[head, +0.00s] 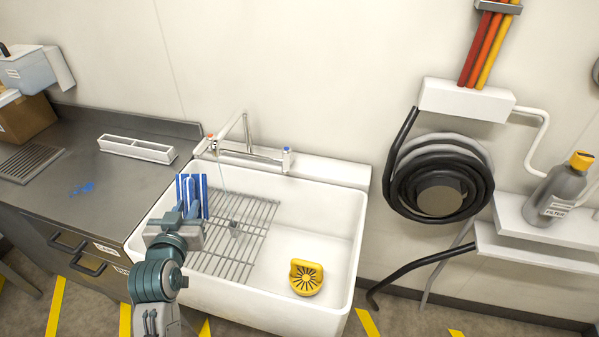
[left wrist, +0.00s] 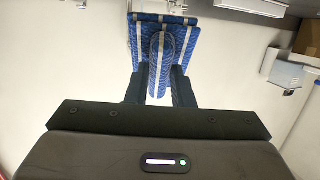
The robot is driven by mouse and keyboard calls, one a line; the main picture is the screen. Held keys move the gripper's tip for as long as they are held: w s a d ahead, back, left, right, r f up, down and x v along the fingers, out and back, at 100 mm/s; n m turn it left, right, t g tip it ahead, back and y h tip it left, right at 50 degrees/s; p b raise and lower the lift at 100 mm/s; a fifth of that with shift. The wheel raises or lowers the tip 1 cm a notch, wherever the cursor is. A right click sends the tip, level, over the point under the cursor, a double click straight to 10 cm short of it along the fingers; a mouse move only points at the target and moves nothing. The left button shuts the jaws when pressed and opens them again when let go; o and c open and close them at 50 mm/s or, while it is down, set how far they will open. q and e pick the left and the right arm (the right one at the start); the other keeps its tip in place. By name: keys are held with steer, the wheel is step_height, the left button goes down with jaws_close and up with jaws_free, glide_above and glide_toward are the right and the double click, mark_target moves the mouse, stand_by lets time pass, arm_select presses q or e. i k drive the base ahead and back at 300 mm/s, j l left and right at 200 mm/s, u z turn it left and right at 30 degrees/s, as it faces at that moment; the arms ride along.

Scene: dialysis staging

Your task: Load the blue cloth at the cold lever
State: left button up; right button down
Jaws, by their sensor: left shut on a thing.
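The blue cloth (head: 204,194), with white stripes, is held upright in my left gripper (head: 186,218). The gripper is shut on it above the left part of the sink. In the left wrist view the folded cloth (left wrist: 145,42) stands out beyond the dark fingers of the gripper (left wrist: 158,92). The cold lever (head: 287,152), marked blue, is at the right end of the tap on the sink's back ledge. The cloth is apart from it, to its left and nearer me. The hot lever (head: 211,141), marked red, is at the tap's left end. My right gripper is not in view.
The white sink (head: 345,240) holds a wire rack (head: 250,225) and a yellow round object (head: 306,278). The tap spout (head: 245,130) rises between the levers. A steel counter (head: 120,185) at left bears a white divided tray (head: 137,149) and a blue patch (head: 82,188). A black hose reel (head: 440,180) hangs at right.

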mark_target(286, 151)
steer(key=l+u, duration=0.15)
steer(key=l, duration=0.25)
steer(key=k+l+u, duration=0.2)
steer(key=l, duration=0.2)
steer(key=k+l+u, duration=0.15)
steer(key=l, duration=0.25)
steer(key=i+l, duration=0.05)
